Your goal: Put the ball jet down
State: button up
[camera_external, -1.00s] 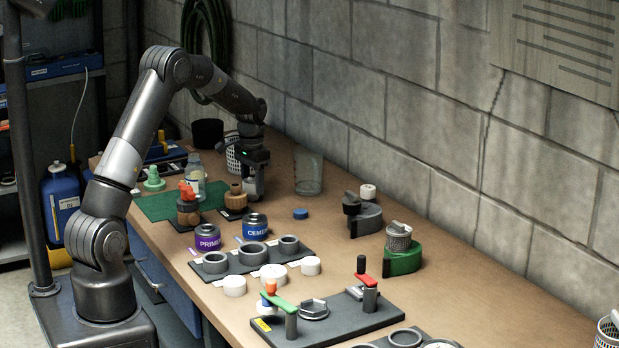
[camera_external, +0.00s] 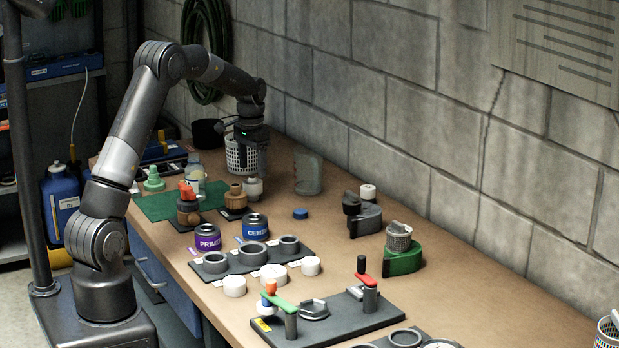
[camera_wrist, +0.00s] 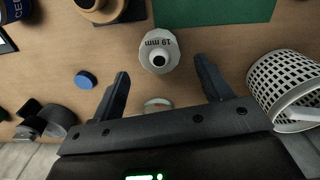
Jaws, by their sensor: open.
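The ball jet (camera_external: 253,188) is a small white fitting standing on the bench beside the brown-tan fitting. In the wrist view the ball jet (camera_wrist: 159,60) shows a dark round opening and the marking "19 mm". My gripper (camera_external: 249,168) is above it, pointing down. In the wrist view my gripper (camera_wrist: 161,68) is open, one finger to each side of the ball jet, with nothing held between the fingers.
A white basket (camera_wrist: 285,82) stands close to my right finger. A clear cup (camera_external: 308,174) is near the wall. The brown-tan fitting (camera_external: 234,197), green mat (camera_external: 157,206), blue cap (camera_external: 300,213) and cement can (camera_external: 255,226) are nearby.

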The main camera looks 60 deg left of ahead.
aim_at(253, 181)
notch_tip(253, 181, up, 6)
jog(key=shift+r, duration=0.25)
jog(key=shift+r, duration=0.1)
jog(key=s+d+r+t, duration=0.1)
jog(key=s+d+r, duration=0.3)
jog(key=d, duration=0.3)
jog(key=s+d+r+m+t, duration=0.1)
jog(key=s+d+r, duration=0.35)
jog(key=d, duration=0.25)
jog(key=s+d+r+t, duration=0.1)
jog(key=s+d+r, duration=0.2)
jog(key=s+d, duration=0.25)
jog(key=s+d+f+t, duration=0.2)
jog(key=s+d+f, duration=0.1)
jog(key=s+d, duration=0.8)
jog(key=s, duration=0.5)
jog(key=shift+s+d+m+t, duration=0.25)
jog(key=shift+d+m+t, duration=0.05)
jog(key=shift+m, duration=0.1)
